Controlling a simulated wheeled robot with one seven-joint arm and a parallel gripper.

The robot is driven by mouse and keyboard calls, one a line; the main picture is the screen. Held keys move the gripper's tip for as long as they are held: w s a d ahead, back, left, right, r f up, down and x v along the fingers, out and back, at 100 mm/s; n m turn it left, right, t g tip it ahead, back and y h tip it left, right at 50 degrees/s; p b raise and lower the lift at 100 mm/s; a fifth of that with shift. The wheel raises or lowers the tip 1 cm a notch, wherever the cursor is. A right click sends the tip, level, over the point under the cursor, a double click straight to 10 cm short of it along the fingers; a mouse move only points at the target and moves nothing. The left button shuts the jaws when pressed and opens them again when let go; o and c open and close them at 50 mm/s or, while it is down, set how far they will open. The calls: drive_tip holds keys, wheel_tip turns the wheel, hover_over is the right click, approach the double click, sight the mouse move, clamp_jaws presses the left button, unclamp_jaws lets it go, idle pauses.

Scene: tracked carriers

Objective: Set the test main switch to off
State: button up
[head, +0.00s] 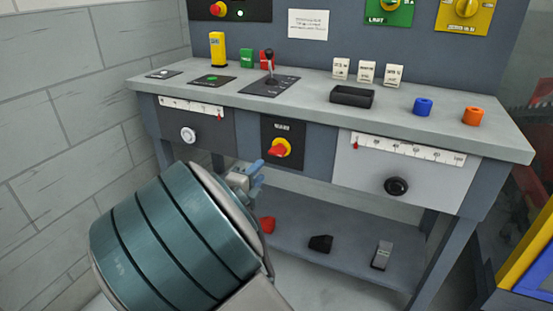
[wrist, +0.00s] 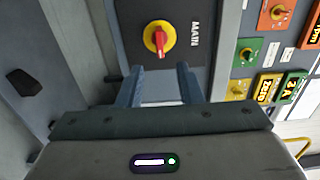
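The main switch (head: 280,148) is a red handle on a yellow disc, on a dark panel in the front of the bench. In the wrist view the switch (wrist: 158,39) sits under no cover, beside a sideways label reading MAIN. Its red handle lies roughly up and down in that picture. I cannot read any on or off marks. My gripper (head: 255,173) is in front of the bench, just left of and below the switch in the head view. In the wrist view the blue fingers of my gripper (wrist: 159,78) are apart and empty, with the switch beyond their tips.
The bench front also has a white knob (head: 188,135) and a black knob (head: 396,186) under scales. A joystick (head: 269,68), a black tray (head: 352,96) and blue and orange rings stand on top. A lower shelf (head: 340,248) holds several small items.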

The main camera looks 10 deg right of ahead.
sight(275, 154)
drive_tip(key=b+x, duration=0.3)
drive_tip(key=x, duration=0.7)
drive_tip(key=shift+f, duration=0.1)
drive_tip(key=shift+b+x, duration=0.35)
drive_tip(key=shift+x, duration=0.5)
drive_tip(key=shift+c, duration=0.3)
clamp_jaws()
